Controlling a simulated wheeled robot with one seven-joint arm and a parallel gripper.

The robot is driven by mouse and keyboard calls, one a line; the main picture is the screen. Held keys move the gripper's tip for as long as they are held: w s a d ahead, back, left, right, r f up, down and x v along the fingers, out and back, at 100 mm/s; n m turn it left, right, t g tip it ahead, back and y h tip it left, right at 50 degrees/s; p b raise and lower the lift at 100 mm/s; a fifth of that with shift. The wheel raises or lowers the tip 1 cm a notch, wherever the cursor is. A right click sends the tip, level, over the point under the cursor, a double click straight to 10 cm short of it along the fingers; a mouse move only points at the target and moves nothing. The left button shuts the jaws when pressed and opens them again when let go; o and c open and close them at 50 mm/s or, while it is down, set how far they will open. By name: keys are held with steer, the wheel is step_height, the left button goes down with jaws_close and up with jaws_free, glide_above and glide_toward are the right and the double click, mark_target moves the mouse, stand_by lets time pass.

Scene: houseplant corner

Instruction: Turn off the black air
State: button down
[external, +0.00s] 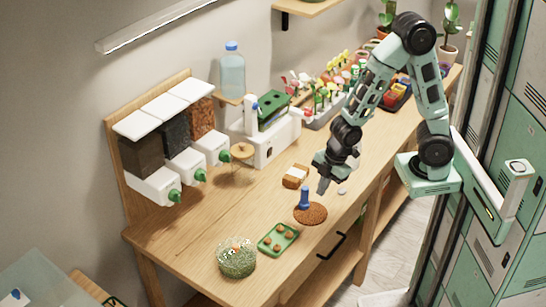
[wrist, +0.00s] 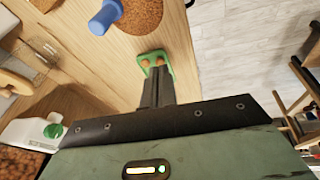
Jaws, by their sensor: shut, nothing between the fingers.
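Three wall dispensers with white lids and green knobs stand on the left side of the bench. The middle dispenser (external: 176,138) holds black material, and its green knob (external: 200,174) faces the bench. I see nothing that is clearly a black air device. My gripper (external: 323,188) points down above the bench, right of the dispensers and apart from them, near a blue-handled thing (external: 304,198) on a round cork mat (external: 318,214). In the wrist view my shut, empty fingers (wrist: 158,82) overlap a green tray (wrist: 144,58). A dispenser's green knob (wrist: 54,130) shows at lower left.
A glass bowl of green stuff (external: 237,260) stands at the front. A white box-like machine (external: 268,143), a water bottle (external: 232,72) and a planter with several colourful items (external: 325,112) are behind. Green lockers (external: 495,190) stand right.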

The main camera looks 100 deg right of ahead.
steer(key=s+d+f+t+h+p, duration=0.1)
steer(key=d+t+p, duration=0.3)
steer(key=d, duration=2.5)
steer(key=shift+s+d+f+p, duration=0.15)
steer(key=shift+f+p, duration=0.05)
steer(key=shift+p, duration=0.65)
steer(key=p, duration=0.2)
glide_toward(268, 158)
steer(key=a+f, duration=0.3)
steer(key=shift+s+f, duration=0.25)
steer(key=shift+f, duration=0.1)
steer(key=shift+w+d+r+p, duration=0.15)
steer(key=shift+w+d+p, duration=0.25)
steer(key=shift+w+d, duration=0.2)
steer(key=shift+w+d+r+p, duration=0.15)
steer(key=shift+w+d+p, duration=0.3)
steer(key=shift+d, duration=0.2)
steer(key=shift+w+d, duration=0.25)
steer(key=shift+w, duration=0.1)
steer(key=shift+f, duration=0.1)
